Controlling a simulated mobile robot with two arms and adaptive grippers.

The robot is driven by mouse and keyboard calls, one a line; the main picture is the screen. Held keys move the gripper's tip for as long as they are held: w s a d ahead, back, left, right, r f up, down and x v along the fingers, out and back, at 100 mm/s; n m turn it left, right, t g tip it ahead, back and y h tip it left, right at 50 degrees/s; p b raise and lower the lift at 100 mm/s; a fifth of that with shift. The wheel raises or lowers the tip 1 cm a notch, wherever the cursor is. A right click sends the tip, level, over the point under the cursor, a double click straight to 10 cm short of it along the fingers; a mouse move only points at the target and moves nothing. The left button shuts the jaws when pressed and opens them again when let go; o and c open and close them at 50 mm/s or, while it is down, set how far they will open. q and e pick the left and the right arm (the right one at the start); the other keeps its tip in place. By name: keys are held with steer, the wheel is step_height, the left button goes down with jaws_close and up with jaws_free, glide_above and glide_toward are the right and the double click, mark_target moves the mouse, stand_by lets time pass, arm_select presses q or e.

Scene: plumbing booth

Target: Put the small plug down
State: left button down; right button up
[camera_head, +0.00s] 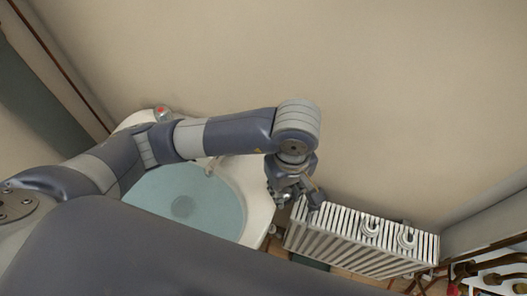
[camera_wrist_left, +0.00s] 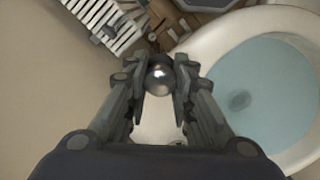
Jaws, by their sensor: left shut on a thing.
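The small plug (camera_wrist_left: 159,80) is a round, shiny metal piece in the left wrist view. My left gripper (camera_wrist_left: 159,92) is shut on it, with a finger on each side. In the head view my left gripper (camera_head: 296,196) hangs between the right rim of the basin and the left end of the radiator. The plug cannot be made out in the head view. My right gripper is not in view.
A white basin (camera_head: 258,190) with bluish water stands under my left arm. A white ribbed radiator (camera_head: 340,238) stands along the wall, with two pale round fittings (camera_head: 370,228) on top. Pipes and fittings (camera_head: 490,272) show at the lower right.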

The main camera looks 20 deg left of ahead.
arm_select(q)
steer(key=w+a, duration=0.1)
steer(key=w, duration=0.1)
steer(key=w+a+p, duration=0.1)
steer(key=w+a, duration=0.1)
steer(key=w+a+p, duration=0.1)
steer(key=w, duration=0.1)
steer(key=w+a, duration=0.2)
steer(key=w+a+f+p, duration=0.1)
steer(key=w, duration=0.1)
steer(key=shift+a+p, duration=0.3)
steer(key=shift+w+a+f, duration=0.1)
steer(key=shift+w+a, duration=0.25)
steer(key=shift+w, duration=0.15)
steer(key=shift+w+a+f+p, duration=0.2)
steer(key=shift+f+p, duration=0.05)
steer(key=shift+p, duration=0.2)
step_height(320, 180, down, 2)
steer(key=shift+f+p, duration=0.15)
steer(key=shift+p, duration=0.35)
steer(key=shift+f, duration=0.45)
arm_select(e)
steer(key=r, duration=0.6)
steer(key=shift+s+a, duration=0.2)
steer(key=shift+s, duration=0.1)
